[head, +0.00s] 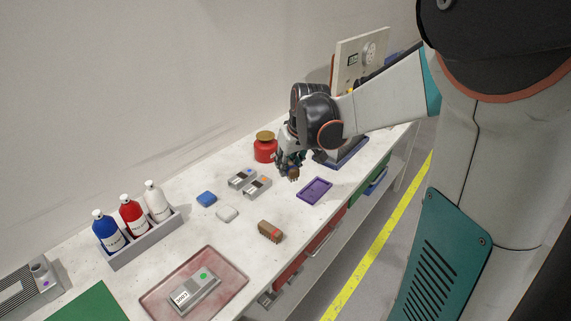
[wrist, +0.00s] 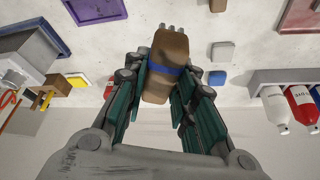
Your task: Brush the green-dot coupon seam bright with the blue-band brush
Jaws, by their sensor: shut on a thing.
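The blue-band brush, with a brown wooden body, is held between the fingers of my gripper (head: 287,163). Its blue band (wrist: 168,69) shows clearly in the wrist view; in the head view only a small end of the brush (head: 294,175) shows below the fingers. My gripper is shut on it, above the bench near the purple tray (head: 315,190). The green-dot coupon (head: 203,277), a grey block with a white label, lies in the reddish tray (head: 231,261) at the front, well apart from my gripper. Its seam is too small to judge.
A red-band brush (head: 270,232) lies between the reddish tray and my gripper. Two grey coupons (head: 250,183), blue (head: 206,199) and white (head: 227,214) pads and a red pot (head: 265,150) stand farther back. A bottle rack (head: 146,240) is at left.

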